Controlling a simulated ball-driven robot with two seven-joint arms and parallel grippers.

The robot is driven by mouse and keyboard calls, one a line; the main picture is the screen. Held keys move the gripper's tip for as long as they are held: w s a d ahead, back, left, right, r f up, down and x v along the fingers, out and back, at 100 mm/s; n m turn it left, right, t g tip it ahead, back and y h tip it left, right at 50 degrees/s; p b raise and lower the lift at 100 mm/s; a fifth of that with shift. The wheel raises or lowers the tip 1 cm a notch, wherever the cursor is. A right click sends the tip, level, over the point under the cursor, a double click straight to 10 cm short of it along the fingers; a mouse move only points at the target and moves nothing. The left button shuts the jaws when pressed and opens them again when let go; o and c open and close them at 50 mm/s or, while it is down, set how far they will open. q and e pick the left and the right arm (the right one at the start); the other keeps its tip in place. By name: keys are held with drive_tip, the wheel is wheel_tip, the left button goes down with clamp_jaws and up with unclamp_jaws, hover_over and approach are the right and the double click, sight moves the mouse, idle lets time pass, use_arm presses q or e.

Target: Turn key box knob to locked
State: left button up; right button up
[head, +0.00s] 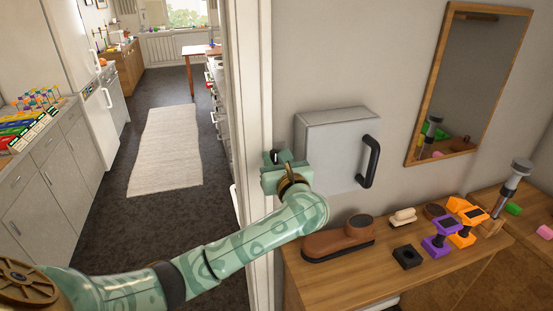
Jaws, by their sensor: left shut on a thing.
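The key box (330,145) is a pale grey box on the wall with a black bar handle (370,162) on its right side. My left gripper (278,160) is at the box's left edge. It is shut on a small dark piece, which appears to be the key box knob (274,156). The gripper hides most of the knob, so its turned position cannot be told. My right gripper is not in view.
A wood-framed mirror (468,85) hangs right. A doorway and its white frame are left of the box.

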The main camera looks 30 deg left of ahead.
use_arm(q)
drive_tip(key=m+p, duration=0.3)
drive_tip(key=m, duration=0.1)
drive_tip(key=m+p, duration=0.4)
drive_tip(key=m, duration=0.1)
drive_tip(key=w+d+m+p, duration=0.1)
drive_tip(key=m+p, duration=0.3)
drive_tip(key=shift+f+m, duration=0.25)
drive_tip(key=shift+m, duration=0.15)
drive_tip(key=shift+w+d+f+m+p, duration=0.1)
drive_tip(key=shift+f+m+p, duration=0.1)
drive_tip(key=shift+m+p, duration=0.65)
drive_tip(key=shift+f+m+p, duration=0.15)
drive_tip(key=shift+m+p, duration=0.35)
drive_tip(key=shift+m, duration=0.55)
clamp_jaws()
